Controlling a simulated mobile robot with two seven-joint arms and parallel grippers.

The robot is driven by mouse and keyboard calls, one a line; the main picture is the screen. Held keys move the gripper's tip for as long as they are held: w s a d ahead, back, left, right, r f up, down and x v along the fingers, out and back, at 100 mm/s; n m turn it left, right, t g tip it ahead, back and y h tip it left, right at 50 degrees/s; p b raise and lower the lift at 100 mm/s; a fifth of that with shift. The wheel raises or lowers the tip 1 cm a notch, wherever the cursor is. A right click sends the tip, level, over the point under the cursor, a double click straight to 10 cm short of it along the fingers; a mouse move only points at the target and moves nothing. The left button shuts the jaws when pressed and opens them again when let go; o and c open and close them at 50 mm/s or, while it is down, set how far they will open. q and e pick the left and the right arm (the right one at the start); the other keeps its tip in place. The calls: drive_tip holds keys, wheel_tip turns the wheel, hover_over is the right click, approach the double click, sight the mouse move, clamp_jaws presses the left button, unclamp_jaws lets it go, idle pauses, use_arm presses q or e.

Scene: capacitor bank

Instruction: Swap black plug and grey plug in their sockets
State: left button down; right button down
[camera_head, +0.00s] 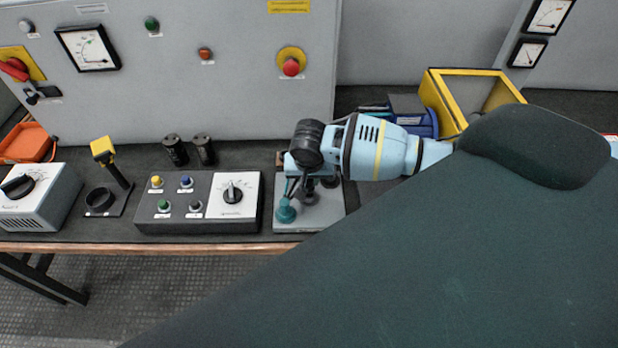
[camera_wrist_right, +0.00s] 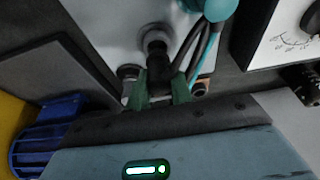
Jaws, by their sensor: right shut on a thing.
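A pale socket plate (camera_head: 325,213) lies on the bench below my right gripper, and part of it shows in the right wrist view (camera_wrist_right: 103,22). My right gripper (camera_wrist_right: 160,88) has its two green fingers shut on a dark plug, which looks like the black plug (camera_wrist_right: 159,74). A round grey-rimmed fitting (camera_wrist_right: 154,38) is just beyond the held plug; I cannot tell whether the plug sits in it. A teal connector (camera_head: 286,211) with a cable stands at the plate's left front. I cannot clearly pick out the grey plug. My left gripper is not in view.
A control box (camera_head: 185,218) with buttons and a knob is left of the plate. A joystick (camera_head: 110,165) and a meter box (camera_head: 40,200) stand farther left. A yellow-edged bin (camera_head: 437,103) and a blue motor (camera_wrist_right: 45,135) are nearby. Dark cables run close to the fingers.

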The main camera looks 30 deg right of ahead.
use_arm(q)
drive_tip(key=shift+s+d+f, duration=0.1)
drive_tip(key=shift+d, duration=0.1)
use_arm(e)
drive_tip(key=shift+f, duration=0.4)
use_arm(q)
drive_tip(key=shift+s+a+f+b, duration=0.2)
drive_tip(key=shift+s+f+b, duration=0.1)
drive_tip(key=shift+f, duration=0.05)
use_arm(e)
drive_tip(key=shift+f, duration=0.9)
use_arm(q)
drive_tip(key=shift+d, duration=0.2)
use_arm(e)
drive_tip(key=c, duration=1.2)
unclamp_jaws()
drive_tip(key=shift+o, duration=0.2)
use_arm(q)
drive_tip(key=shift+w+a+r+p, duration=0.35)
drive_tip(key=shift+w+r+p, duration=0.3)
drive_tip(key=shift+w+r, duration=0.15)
use_arm(e)
drive_tip(key=v, duration=0.8)
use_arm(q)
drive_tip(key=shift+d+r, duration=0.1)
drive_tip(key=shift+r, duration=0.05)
use_arm(e)
drive_tip(key=shift+f, duration=0.1)
